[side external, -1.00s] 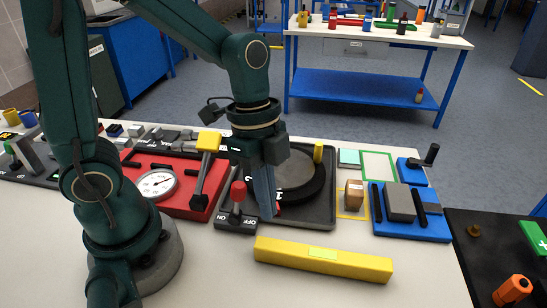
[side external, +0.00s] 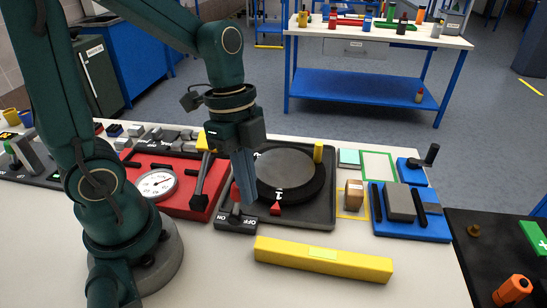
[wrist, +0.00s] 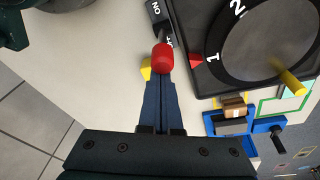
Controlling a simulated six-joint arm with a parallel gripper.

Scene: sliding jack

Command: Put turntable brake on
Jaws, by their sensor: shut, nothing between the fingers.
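The turntable (side external: 285,165) is a dark disc with a grey top and a yellow peg, set in a dark tray. The brake switch (side external: 233,223) is a small black base marked ON at the left and OFF at the right, with a red-knobbed lever (side external: 235,192). My gripper (side external: 246,208) is shut and empty, its fingertips low at the right of the lever, partly covering the knob. In the wrist view the red knob (wrist: 162,57) lies right at the fingertips (wrist: 161,77); contact looks likely but cannot be confirmed. The lever's exact tilt is partly hidden.
A red panel with a gauge (side external: 157,184) and a black lever stands left of the switch. A yellow bar (side external: 322,260) lies in front. A brown block (side external: 354,194) and a blue fixture (side external: 408,212) stand right.

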